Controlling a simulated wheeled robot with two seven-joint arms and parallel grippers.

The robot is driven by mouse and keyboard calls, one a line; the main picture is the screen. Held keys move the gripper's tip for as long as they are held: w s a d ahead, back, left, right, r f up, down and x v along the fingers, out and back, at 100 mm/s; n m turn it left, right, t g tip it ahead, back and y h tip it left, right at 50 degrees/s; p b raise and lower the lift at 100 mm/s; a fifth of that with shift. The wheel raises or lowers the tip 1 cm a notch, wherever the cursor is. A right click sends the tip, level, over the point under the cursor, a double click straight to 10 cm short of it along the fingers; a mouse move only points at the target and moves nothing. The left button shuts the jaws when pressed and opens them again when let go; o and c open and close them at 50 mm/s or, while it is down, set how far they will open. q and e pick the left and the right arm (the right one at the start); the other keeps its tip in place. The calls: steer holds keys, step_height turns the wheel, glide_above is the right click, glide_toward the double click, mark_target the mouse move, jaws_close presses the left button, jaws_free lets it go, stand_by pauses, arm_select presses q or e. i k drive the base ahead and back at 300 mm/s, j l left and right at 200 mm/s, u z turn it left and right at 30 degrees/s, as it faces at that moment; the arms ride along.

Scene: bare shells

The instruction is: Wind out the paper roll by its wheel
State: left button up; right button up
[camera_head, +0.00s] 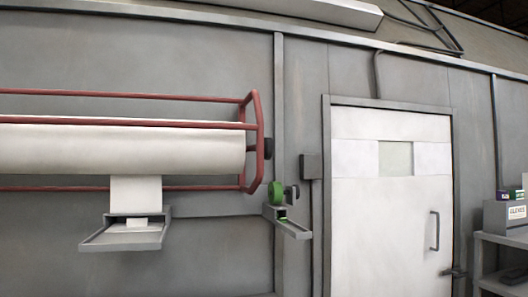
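A large white paper roll (120,149) lies level in a red tube frame (258,130) on the grey wall at the left. A dark hub or wheel (268,148) shows at the roll's right end, just outside the frame. A strip of paper (136,194) hangs from the roll down to a grey tray (125,240). A small green wheel-like part (276,192) sits on a bracket right of the frame. I cannot tell which of these is the wheel for winding. Neither of my grippers is in view.
A white door (390,220) with a small window and a handle (434,230) stands right of the roll. A grey box (311,166) is on the wall beside it. A shelf (500,240) with a box marked as gloves (508,215) stands at the right edge.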

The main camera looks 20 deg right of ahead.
mark_target(25, 148)
steer(key=i, duration=0.65)
steer(key=i+l, duration=0.65)
steer(key=l, duration=0.3)
steer(key=i+l, duration=0.35)
steer(key=l+u, duration=0.05)
steer(key=l, duration=0.05)
